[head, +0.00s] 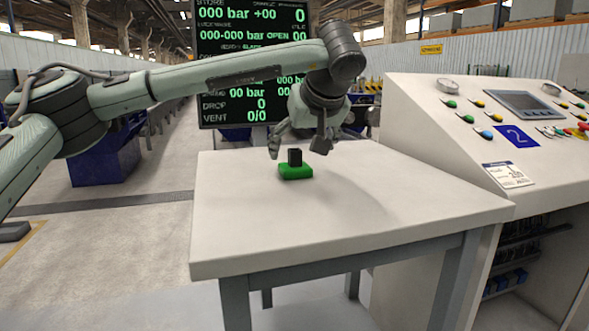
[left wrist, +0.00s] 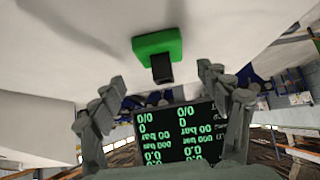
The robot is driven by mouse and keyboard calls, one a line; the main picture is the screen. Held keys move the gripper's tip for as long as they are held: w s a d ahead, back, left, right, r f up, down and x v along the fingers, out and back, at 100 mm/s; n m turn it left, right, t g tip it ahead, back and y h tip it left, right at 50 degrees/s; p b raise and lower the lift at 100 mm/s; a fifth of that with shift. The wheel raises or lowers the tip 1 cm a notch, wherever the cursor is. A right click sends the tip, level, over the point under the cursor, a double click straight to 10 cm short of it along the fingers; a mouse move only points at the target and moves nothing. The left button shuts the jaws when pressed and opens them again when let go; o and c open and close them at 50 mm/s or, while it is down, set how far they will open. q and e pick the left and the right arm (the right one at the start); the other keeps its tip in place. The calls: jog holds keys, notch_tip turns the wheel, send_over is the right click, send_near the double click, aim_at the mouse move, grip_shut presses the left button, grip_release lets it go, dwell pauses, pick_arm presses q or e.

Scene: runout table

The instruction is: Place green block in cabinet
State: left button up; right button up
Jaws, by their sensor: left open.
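The green block (head: 295,172) lies on the white table (head: 340,215) near its back edge, with a small black upright piece (head: 295,156) on top. In the left wrist view the green block (left wrist: 157,44) and its black piece (left wrist: 162,70) are ahead of the fingers, between their lines. My left gripper (head: 299,150) is open and empty, just above and behind the block, its fingers apart on either side. The left wrist view shows the open left gripper (left wrist: 160,85) too. My right gripper is not in view.
A control console (head: 510,130) with buttons and a screen stands against the table's right side. A large display board (head: 235,60) stands behind the table. Most of the tabletop is clear. Floor is open to the left.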

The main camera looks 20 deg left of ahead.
aim_at(297, 155)
pick_arm(q)
jog(key=x, duration=0.4)
jog(key=shift+a+f, duration=0.15)
jog(key=shift+f, duration=0.15)
jog(key=shift+r, duration=0.1)
jog(key=c, duration=1.4)
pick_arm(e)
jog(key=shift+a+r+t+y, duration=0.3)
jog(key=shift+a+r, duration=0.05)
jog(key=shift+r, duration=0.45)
